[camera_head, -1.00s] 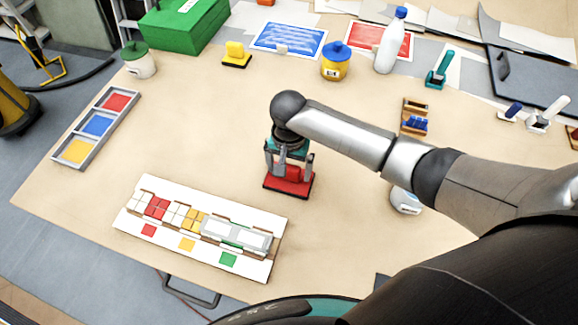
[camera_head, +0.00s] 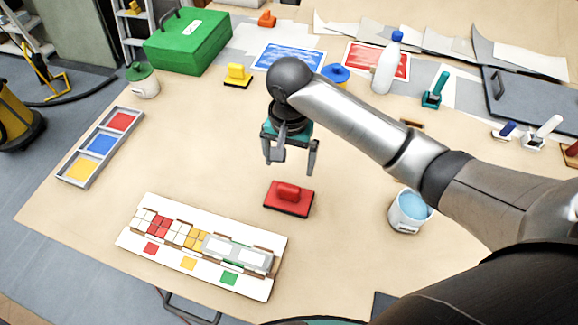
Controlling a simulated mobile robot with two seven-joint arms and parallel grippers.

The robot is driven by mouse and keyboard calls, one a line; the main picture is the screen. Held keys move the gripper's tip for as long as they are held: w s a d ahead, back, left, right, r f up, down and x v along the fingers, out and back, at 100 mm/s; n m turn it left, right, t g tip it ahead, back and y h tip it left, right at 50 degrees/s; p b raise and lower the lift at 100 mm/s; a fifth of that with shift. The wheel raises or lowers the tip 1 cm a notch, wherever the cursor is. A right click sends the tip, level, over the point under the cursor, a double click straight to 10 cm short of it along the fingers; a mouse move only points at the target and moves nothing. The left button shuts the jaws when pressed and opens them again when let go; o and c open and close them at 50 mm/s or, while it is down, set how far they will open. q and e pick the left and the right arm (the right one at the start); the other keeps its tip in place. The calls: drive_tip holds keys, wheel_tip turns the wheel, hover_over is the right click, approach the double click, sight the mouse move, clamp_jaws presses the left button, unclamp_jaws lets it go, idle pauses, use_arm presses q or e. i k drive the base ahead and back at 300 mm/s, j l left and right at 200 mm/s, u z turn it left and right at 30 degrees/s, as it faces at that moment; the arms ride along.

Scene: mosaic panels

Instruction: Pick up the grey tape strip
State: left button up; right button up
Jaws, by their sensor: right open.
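The grey tape strip (camera_head: 237,252) lies along the right part of the white mosaic panel (camera_head: 145,242), over the tiles by the green square. It looks pale and partly see-through. My right gripper (camera_head: 293,163) is open and empty, pointing down above a red block with a handle (camera_head: 289,198). It is up and to the right of the strip in the picture, well apart from it. My left gripper is not in view.
A tray with red, blue and yellow compartments (camera_head: 85,168) lies at the left. A bucket (camera_head: 407,212) stands at the right under my right arm. A white bottle (camera_head: 387,65) and a green toolbox (camera_head: 187,42) are at the back.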

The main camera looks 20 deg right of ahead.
sight(258, 260)
drive_tip(key=k, duration=1.5)
drive_tip(key=i+j, duration=0.2)
drive_tip(key=i, duration=0.3)
drive_tip(key=i+j+z, duration=0.15)
drive_tip(key=i, duration=0.35)
